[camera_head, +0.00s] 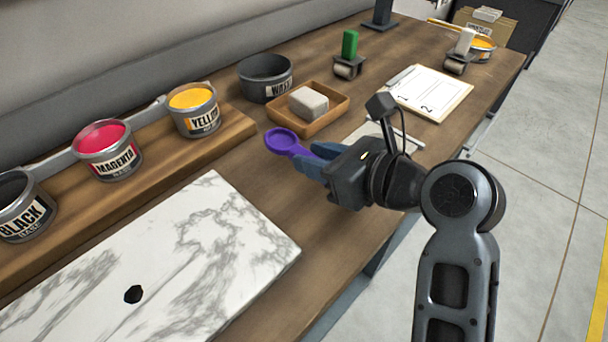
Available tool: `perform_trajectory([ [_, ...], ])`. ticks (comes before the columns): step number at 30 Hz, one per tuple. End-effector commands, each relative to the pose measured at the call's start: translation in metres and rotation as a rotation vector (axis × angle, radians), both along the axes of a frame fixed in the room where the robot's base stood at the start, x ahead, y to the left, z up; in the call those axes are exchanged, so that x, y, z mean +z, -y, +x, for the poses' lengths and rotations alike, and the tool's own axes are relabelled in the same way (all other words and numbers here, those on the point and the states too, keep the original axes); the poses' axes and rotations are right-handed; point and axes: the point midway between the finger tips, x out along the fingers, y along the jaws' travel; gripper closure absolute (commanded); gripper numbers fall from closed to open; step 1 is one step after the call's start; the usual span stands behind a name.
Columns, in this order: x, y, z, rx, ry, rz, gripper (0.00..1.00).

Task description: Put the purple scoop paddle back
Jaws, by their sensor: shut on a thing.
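The purple scoop paddle (281,141) has a round, ring-like end pointing left and a handle running toward my gripper. My gripper (308,165) has blue fingers and is shut on the handle end of the paddle. The far end of the handle is partly hidden by the fingers.
Ink cans labelled black (24,208), magenta (107,150) and yellow (194,110) stand on a wooden shelf at left. A marble slab (150,265) lies in front. A dark waste tub (265,78), a wooden tray (338,116) with a pale block and a clipboard (428,92) stand behind.

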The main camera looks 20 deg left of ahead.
Motion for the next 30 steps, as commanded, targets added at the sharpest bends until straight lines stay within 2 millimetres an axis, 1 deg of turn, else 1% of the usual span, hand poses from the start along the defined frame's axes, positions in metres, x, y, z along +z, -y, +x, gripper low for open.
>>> perform_trajectory([
  [1, -0.004, -0.008, 0.000, 0.003, -0.001, 0.001, 1.00],
  [3, -0.009, -0.015, 0.000, 0.002, -0.001, 0.000, 1.00],
  [6, -0.011, -0.020, 0.001, -0.001, 0.002, 0.001, 1.00],
  [10, -0.020, -0.021, 0.000, -0.001, -0.002, 0.000, 1.00],
  [15, -0.044, -0.021, 0.000, 0.000, -0.004, -0.001, 1.00],
  [18, -0.052, -0.020, 0.000, 0.000, -0.001, -0.001, 1.00],
  [28, -0.054, -0.020, 0.000, -0.002, -0.001, 0.000, 1.00],
  [29, -0.054, -0.020, 0.000, -0.001, -0.001, 0.000, 0.67],
  [30, -0.054, -0.020, 0.000, -0.001, -0.001, 0.000, 0.63],
])
